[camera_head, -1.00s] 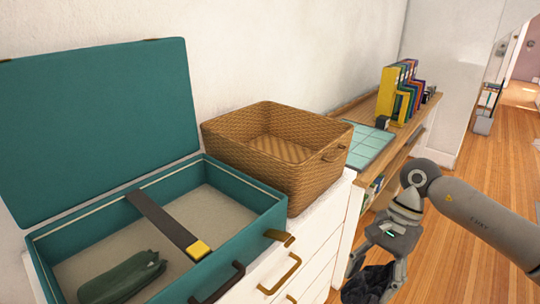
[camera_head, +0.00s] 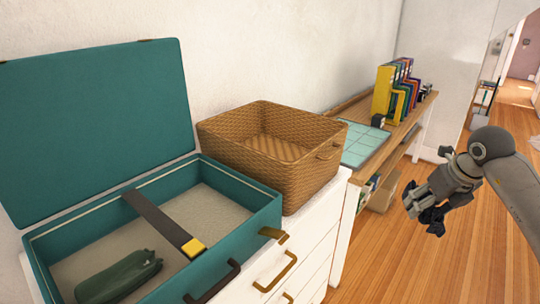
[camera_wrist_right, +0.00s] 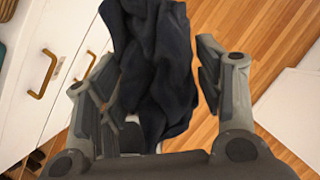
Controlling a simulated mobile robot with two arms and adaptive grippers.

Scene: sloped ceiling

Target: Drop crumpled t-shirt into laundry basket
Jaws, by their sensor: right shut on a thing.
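The crumpled t-shirt (camera_head: 434,221) is dark, nearly black-blue cloth. It hangs from my right gripper (camera_head: 422,198), which is shut on it above the wooden floor. In the right wrist view the t-shirt (camera_wrist_right: 160,75) is bunched between the two fingers and spreads out past them. The laundry basket (camera_head: 314,184) is a brown woven box with a side handle, on top of the white drawers. Its visible inside is empty. My right gripper is to the right of the basket and apart from it. My left gripper is out of view.
An open teal suitcase (camera_head: 268,215) lies left of the basket, with a dark green pouch (camera_head: 118,277) inside. The white dresser (camera_head: 310,262) has protruding drawer handles. A wooden shelf (camera_head: 420,115) with colored binders (camera_head: 393,90) stands behind. The floor at right is open.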

